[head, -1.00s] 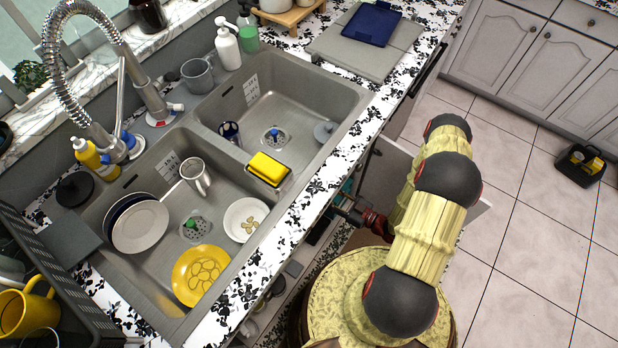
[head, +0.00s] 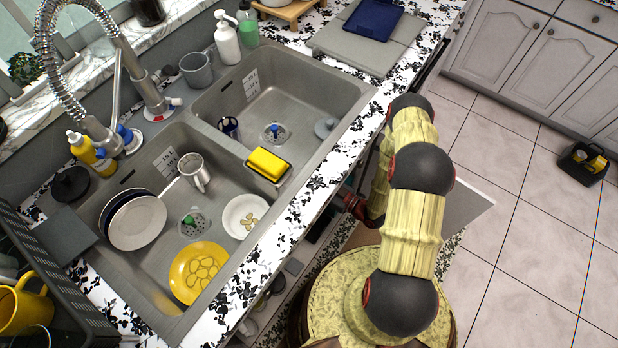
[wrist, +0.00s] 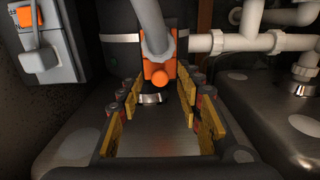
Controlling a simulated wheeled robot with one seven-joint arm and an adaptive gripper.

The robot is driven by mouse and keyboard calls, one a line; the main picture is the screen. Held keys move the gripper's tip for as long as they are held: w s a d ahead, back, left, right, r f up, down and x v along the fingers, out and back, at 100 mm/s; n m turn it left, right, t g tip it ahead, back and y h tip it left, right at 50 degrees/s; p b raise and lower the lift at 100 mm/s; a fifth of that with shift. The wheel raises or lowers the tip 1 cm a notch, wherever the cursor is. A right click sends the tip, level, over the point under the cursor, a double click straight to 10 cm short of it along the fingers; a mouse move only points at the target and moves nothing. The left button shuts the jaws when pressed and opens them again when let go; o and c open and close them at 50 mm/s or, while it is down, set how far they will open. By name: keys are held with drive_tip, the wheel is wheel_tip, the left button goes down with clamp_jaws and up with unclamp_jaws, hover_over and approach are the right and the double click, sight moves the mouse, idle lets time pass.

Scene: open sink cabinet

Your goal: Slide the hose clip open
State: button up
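In the wrist view an orange hose clip (wrist: 158,74) sits around the lower end of a grey hose (wrist: 152,25), in front of a dark cylindrical body. My gripper (wrist: 158,93) is open, its yellow-padded fingers standing on the left and right below the clip. The fingertips reach close to the clip, one on each side. I see no clear contact, and nothing is held between the pads. In the head view my gripper is hidden under the counter edge, inside the cabinet.
White drain pipes (wrist: 250,42) run to the right of the hose. A grey box (wrist: 48,40) with an orange part is on the left wall. An open cabinet door (head: 468,205) stands right of my arm. The counter edge (head: 283,215) lies above my forearm.

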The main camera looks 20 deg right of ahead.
drive_tip(key=c, duration=0.4)
clamp_jaws()
idle(0.6)
